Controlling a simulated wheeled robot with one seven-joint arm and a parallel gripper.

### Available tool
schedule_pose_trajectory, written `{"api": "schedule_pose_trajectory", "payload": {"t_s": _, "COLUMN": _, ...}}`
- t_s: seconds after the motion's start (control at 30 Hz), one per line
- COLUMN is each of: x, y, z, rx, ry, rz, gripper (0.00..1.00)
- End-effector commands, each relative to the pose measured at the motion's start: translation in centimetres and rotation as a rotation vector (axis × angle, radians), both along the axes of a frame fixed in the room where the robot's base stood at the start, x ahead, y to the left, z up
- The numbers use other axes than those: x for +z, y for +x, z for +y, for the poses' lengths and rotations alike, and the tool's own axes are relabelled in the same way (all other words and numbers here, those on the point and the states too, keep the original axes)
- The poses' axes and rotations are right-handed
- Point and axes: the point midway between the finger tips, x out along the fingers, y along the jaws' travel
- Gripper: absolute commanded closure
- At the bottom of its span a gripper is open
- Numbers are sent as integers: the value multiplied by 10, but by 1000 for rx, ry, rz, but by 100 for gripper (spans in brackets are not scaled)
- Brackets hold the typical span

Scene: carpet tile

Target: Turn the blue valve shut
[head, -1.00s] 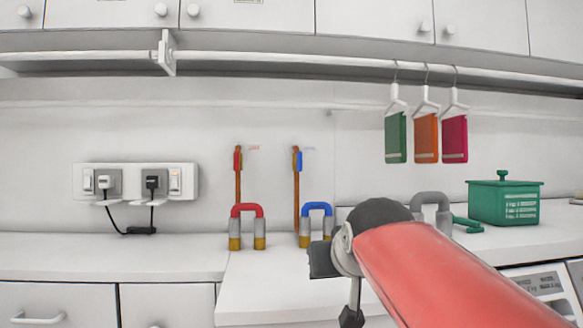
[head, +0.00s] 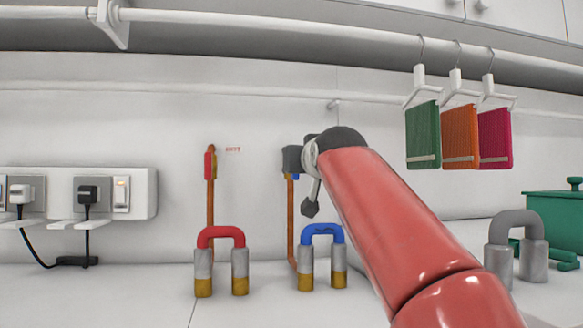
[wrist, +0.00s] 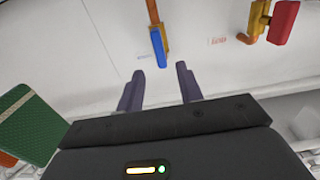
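The blue valve is a blue bar handle (wrist: 157,47) on a yellow body at the end of a copper pipe (wrist: 152,10) on the wall. In the wrist view the handle lies roughly in line with its pipe. My gripper (wrist: 159,82) is open and empty. Its two fingers point toward the wall, with the handle ahead of the gap and seemingly apart from both fingers. In the head view my gripper (head: 293,158) covers most of the valve; only a sliver of blue (head: 296,177) shows below it.
A red valve (head: 209,165) on a similar pipe is to the left. Red (head: 222,231), blue (head: 322,229) and grey (head: 516,215) U-shaped shackles stand on the counter. Cloths hang from a rail (head: 330,27) at upper right; the green one (wrist: 30,125) is near my wrist. Sockets (head: 130,193) are at left.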

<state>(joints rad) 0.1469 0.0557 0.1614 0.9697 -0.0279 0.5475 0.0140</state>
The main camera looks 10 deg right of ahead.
Motion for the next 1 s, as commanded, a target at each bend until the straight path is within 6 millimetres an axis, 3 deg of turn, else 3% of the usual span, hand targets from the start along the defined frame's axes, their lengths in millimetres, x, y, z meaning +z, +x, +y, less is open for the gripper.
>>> {"api": "schedule_pose_trajectory", "payload": {"t_s": 0.5, "x": 2, "y": 71, "z": 0, "rx": 0, "ry": 1, "rz": -1, "gripper": 64}}
{"api": "schedule_pose_trajectory", "payload": {"t_s": 0.87, "x": 0, "y": 77, "z": 0, "rx": 0, "ry": 1, "rz": -2, "gripper": 64}}
{"api": "schedule_pose_trajectory", "payload": {"t_s": 1.0, "x": 0, "y": 77, "z": 0, "rx": -1, "ry": 1, "rz": -2, "gripper": 81}}
